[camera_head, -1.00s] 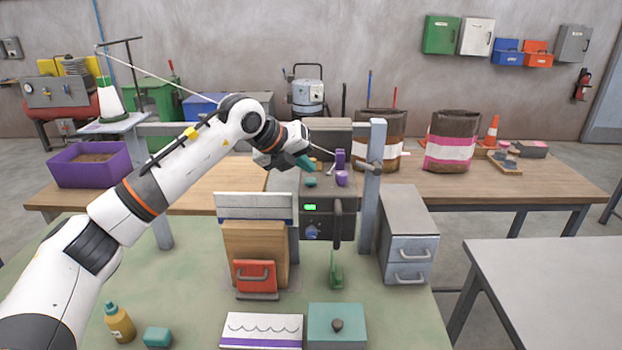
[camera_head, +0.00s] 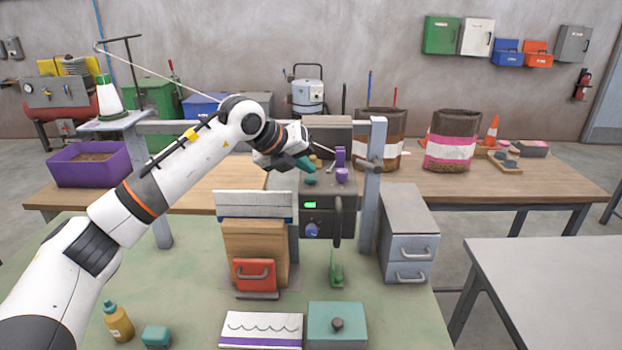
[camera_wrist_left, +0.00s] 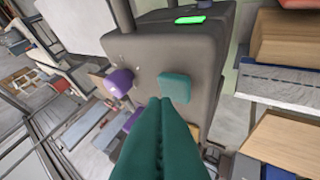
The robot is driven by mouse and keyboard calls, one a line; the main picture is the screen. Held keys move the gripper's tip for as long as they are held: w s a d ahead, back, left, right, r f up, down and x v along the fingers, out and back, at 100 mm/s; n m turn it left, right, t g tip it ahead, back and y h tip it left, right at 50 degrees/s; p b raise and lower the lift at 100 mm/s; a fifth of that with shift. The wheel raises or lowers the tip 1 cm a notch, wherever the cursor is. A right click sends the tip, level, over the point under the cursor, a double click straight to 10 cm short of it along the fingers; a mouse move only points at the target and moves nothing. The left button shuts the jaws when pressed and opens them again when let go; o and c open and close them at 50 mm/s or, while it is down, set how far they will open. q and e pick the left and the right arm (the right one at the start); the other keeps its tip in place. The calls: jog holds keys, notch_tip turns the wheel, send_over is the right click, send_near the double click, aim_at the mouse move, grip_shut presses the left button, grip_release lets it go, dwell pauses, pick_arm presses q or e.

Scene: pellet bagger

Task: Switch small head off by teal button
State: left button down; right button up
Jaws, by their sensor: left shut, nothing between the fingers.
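The teal button (camera_head: 310,181) is a small rounded block on top of the dark control box (camera_head: 320,222). It also shows in the left wrist view (camera_wrist_left: 175,88), on the same dark face as a purple button (camera_wrist_left: 118,82). My left gripper (camera_head: 308,164) has green fingers and is shut and empty. It hangs just above the teal button in the head view. In the left wrist view the closed fingertips (camera_wrist_left: 165,101) lie at the button's lower left edge and overlap it in the picture. I cannot tell whether they touch it. My right gripper is not in view.
A lit green display (camera_head: 310,205) and a blue knob (camera_head: 312,230) are on the box's front. The purple button (camera_head: 342,175) is close on the right.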

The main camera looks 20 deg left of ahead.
aim_at(306, 179)
pick_arm(q)
jog(key=shift+f+b, duration=0.45)
jog(key=shift+f, duration=0.05)
dwell(0.7)
jog(key=shift+r, duration=0.1)
jog(key=shift+r+p, duration=0.55)
jog(key=shift+r, duration=0.35)
notch_tip(306, 179, up, 6)
jog(key=p, duration=0.3)
jog(key=shift+p, duration=0.3)
